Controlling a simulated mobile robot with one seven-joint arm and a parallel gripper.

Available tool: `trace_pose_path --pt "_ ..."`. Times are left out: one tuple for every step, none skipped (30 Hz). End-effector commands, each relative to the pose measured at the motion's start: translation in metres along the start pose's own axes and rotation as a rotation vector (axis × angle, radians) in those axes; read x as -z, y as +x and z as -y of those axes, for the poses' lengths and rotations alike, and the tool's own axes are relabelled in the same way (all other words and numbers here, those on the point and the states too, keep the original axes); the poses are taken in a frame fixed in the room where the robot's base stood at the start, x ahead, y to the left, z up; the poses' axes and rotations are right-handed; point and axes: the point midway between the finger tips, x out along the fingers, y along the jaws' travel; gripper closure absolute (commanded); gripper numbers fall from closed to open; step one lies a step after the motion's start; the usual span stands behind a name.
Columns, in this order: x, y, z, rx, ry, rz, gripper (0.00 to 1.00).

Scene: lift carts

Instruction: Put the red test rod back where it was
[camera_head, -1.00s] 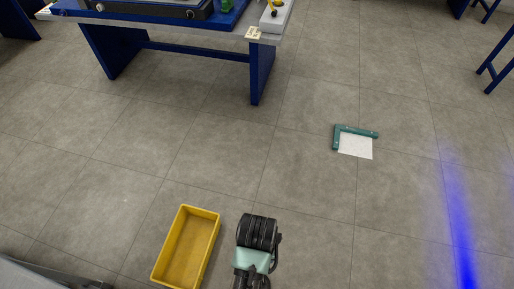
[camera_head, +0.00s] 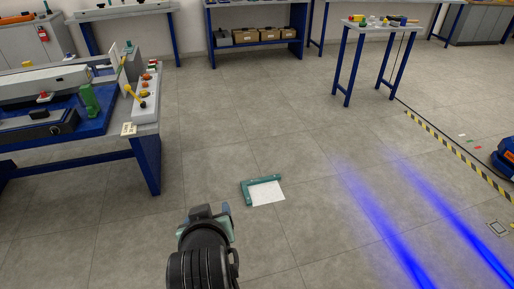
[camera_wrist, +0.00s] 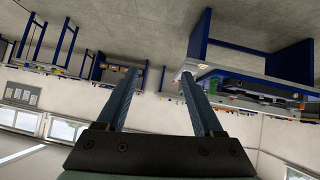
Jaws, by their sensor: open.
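I cannot make out a red test rod for sure in either view. My gripper (camera_wrist: 160,74) is open in the wrist view, with nothing between its two long fingers. In the head view my arm reaches up from the bottom edge, and the fingers are not clear there. A small blue-legged table (camera_head: 346,27) at the back right bears several small coloured items, too small to tell apart. The workbench (camera_head: 146,146) at the left bears machines, a green part (camera_head: 89,99) and a white box with coloured knobs (camera_head: 145,101).
A teal L-shaped frame with a white sheet (camera_head: 267,193) lies on the floor ahead of my arm. A shelf bench with brown boxes (camera_head: 268,34) stands at the back. Striped floor tape (camera_head: 455,150) and a blue machine (camera_head: 507,155) are at the right.

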Motion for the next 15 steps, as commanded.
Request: trace_pose_path --pt "0.049 -0.019 -0.019 -0.039 0.026 -0.147 0.31" --pt "0.074 -0.032 -0.029 -0.06 0.039 -0.232 0.31" --pt "0.108 -0.053 -0.042 -0.088 0.054 -0.346 0.31" --pt "0.131 -0.07 -0.051 -0.108 0.065 -0.43 0.31" --pt "0.154 -0.09 -0.06 -0.128 0.076 -0.516 0.31" --pt "0.181 -0.118 -0.072 -0.154 0.087 -0.629 0.31" --pt "0.2 -0.141 -0.08 -0.174 0.093 -0.714 0.31" --pt "0.217 -0.164 -0.087 -0.191 0.099 -0.797 0.31" --pt "0.236 -0.196 -0.096 -0.214 0.106 -0.902 0.31" --pt "0.248 -0.22 -0.101 -0.23 0.108 -0.978 0.31" --pt "0.258 -0.243 -0.106 -0.245 0.11 -1.05 0.31" --pt "0.268 -0.271 -0.11 -0.262 0.111 -1.136 0.31" --pt "0.273 -0.291 -0.113 -0.273 0.111 -1.195 0.31" --pt "0.278 -0.309 -0.115 -0.283 0.11 -1.248 0.31" --pt "0.282 -0.329 -0.117 -0.294 0.108 -1.309 0.31"
